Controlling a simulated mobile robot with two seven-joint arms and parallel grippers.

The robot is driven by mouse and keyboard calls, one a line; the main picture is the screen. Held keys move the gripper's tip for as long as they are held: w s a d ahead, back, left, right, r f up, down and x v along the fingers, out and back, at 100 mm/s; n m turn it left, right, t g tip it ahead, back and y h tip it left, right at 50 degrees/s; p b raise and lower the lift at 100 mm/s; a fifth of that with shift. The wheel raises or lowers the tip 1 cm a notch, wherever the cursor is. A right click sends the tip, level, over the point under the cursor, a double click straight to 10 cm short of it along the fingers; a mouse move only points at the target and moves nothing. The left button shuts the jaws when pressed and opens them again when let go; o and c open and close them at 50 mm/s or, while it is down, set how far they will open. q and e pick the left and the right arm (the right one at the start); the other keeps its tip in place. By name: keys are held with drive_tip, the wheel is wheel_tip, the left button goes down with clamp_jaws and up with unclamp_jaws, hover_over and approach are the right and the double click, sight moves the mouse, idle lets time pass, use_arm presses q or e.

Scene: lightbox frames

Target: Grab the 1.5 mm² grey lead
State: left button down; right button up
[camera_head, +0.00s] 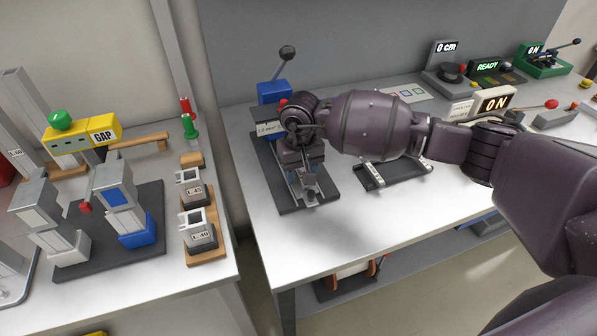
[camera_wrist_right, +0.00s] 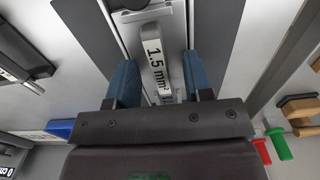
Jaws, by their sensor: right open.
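In the right wrist view a pale grey piece marked "1.5 mm²" (camera_wrist_right: 156,55) lies lengthwise between my right gripper's two blue fingers (camera_wrist_right: 161,80). Gaps show between it and both fingers, so the gripper is open around or just above it; I cannot tell the exact height. In the head view my right gripper (camera_head: 308,183) points down over a dark mat (camera_head: 310,207) near the bench's front left. There the gripper and wrist hide most of the marked piece. My left gripper is not in view.
A label plate reading about "1.0 mm²" (camera_head: 267,129) stands just left of my wrist. A blue block (camera_head: 274,92) with a black-knobbed lever is behind. A dark tray (camera_head: 393,173) lies to the right. The front bench top is clear.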

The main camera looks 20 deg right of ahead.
clamp_jaws()
